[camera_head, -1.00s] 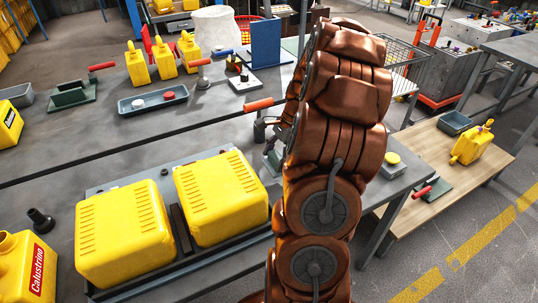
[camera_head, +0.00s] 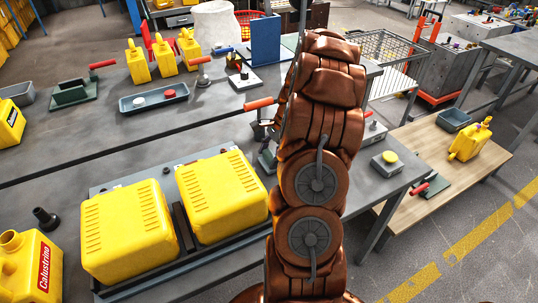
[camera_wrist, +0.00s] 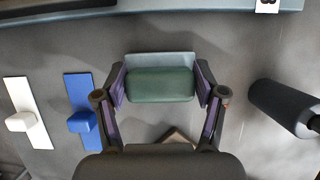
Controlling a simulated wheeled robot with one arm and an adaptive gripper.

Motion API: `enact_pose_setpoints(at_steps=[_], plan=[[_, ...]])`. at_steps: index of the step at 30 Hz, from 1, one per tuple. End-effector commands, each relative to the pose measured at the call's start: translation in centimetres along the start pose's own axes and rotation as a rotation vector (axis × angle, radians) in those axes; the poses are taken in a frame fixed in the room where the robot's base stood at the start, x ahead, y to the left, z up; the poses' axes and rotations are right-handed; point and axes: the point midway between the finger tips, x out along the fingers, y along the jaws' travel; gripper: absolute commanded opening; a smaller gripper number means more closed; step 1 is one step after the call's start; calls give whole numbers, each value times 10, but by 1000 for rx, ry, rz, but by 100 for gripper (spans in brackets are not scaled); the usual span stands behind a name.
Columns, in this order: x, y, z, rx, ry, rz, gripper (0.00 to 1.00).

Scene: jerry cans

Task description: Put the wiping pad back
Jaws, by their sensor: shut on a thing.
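In the wrist view the wiping pad, a dark green rounded block (camera_wrist: 160,85) with a pale grey-green plate along its far side, sits between the fingers of my gripper (camera_wrist: 162,92). The purple-lined fingers are shut on its two ends. A grey surface lies beyond it; I cannot tell whether the pad touches that surface. In the head view my brown arm hides the gripper and the pad.
In the wrist view a blue piece (camera_wrist: 80,110) and a white piece (camera_wrist: 28,112) are left of the pad; a dark cylinder (camera_wrist: 285,107) is at right.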

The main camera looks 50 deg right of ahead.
Motion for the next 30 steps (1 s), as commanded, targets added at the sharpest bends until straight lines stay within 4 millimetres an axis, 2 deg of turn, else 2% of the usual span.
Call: enact_pose_setpoints(at_steps=[6,7,14,24,30], plan=[[3,0,-1,0,0,0,38],[3,0,-1,0,0,0,72],[3,0,-1,0,0,0,95],[2,0,-1,0,0,0,95],[-15,-1,-2,0,3,-3,95]])
